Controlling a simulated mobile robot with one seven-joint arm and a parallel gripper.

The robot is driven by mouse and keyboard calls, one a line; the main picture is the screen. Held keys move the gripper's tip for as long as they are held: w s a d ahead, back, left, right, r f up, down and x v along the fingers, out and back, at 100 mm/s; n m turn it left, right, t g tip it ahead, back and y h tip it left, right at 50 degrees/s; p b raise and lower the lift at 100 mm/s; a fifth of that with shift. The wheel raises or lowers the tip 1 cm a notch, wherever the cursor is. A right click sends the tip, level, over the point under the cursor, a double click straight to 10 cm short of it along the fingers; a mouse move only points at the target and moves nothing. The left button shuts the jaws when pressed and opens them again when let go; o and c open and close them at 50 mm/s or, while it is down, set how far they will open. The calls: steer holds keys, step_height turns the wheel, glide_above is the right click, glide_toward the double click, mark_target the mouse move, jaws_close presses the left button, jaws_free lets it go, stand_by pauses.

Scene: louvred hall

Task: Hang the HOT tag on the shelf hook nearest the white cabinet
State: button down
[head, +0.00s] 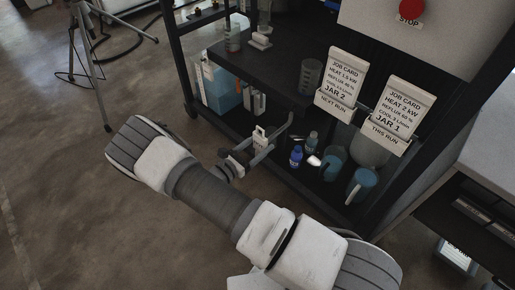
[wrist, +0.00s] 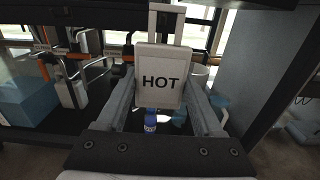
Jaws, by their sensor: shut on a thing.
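The HOT tag (wrist: 160,82) is a pale plate with black letters, upright and facing the camera in the wrist view. In the head view it is a small white piece (head: 259,134) at the end of my arm. My gripper (head: 268,142) is shut on the tag, its fingers on either side of it in the wrist view (wrist: 160,95). Dark hooks with orange tips (wrist: 72,58) show at left in the wrist view, with pale tags among them. A grey-white upright panel (wrist: 262,60) stands at right; I cannot tell whether it is the white cabinet. A hook behind the tag is largely hidden.
The dark shelf unit (head: 275,62) holds jars, a blue box (head: 220,88) and small bottles (head: 296,156). Blue mugs (head: 360,185) stand lower right. Two job cards (head: 399,112) stick out at the shelf front.

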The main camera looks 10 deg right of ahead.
steer(key=x, duration=0.8)
stand_by(0.9)
steer(key=shift+b+x, duration=0.4)
steer(key=shift+x, duration=2.3)
steer(key=shift+f, duration=0.15)
steer(key=shift+f+b, duration=0.4)
steer(key=shift+f, duration=0.15)
jaws_free()
